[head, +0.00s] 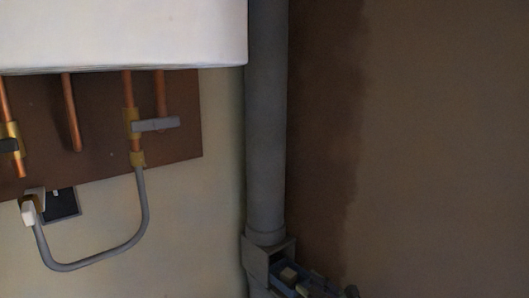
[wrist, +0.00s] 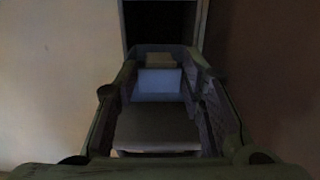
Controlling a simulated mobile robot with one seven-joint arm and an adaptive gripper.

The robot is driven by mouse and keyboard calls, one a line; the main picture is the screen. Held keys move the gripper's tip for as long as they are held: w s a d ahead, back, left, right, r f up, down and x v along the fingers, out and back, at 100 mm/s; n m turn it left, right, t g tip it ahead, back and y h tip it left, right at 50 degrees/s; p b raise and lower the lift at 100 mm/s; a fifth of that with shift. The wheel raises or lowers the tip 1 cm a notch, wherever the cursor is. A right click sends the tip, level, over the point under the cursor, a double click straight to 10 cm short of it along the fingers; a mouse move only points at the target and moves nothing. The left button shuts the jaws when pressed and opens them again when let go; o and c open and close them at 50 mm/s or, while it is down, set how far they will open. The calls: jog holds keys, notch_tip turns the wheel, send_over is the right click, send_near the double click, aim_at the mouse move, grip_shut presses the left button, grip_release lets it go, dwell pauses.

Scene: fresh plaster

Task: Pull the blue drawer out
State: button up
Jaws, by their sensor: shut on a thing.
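A narrow grey housing (head: 257,262) stands at the bottom of the head view, below a grey pipe. The dark blue drawer (head: 283,268) shows at its opening, partly outside it, with a small tan block (head: 288,274) showing at it. My gripper (head: 306,287) reaches it from the lower right and is cut by the frame's edge. In the wrist view my gripper (wrist: 158,76) has its fingers either side of a blue-grey block-like part (wrist: 158,84), seemingly the drawer's handle, and is shut on it. The exact contact is too dark to see.
The grey vertical pipe (head: 266,130) rises right above the housing. A white boxy unit (head: 120,35) hangs at upper left, over copper pipes (head: 70,115) and a bent grey tube (head: 142,215). The brown wall (head: 440,150) at right is bare.

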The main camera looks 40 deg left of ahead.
jog(key=o, duration=0.7)
jog(key=shift+s+a+f, duration=0.1)
jog(key=shift+a+f, duration=0.05)
jog(key=shift+f, duration=0.2)
jog(key=shift+o, duration=0.8)
jog(key=shift+r, duration=0.15)
jog(key=shift+d+r, duration=0.1)
jog(key=shift+d, duration=0.1)
jog(key=d+p, duration=0.2)
jog(key=d, duration=0.4)
jog(key=shift+s+p, duration=0.1)
jog(key=shift+p, duration=0.3)
jog(key=shift+a, duration=0.15)
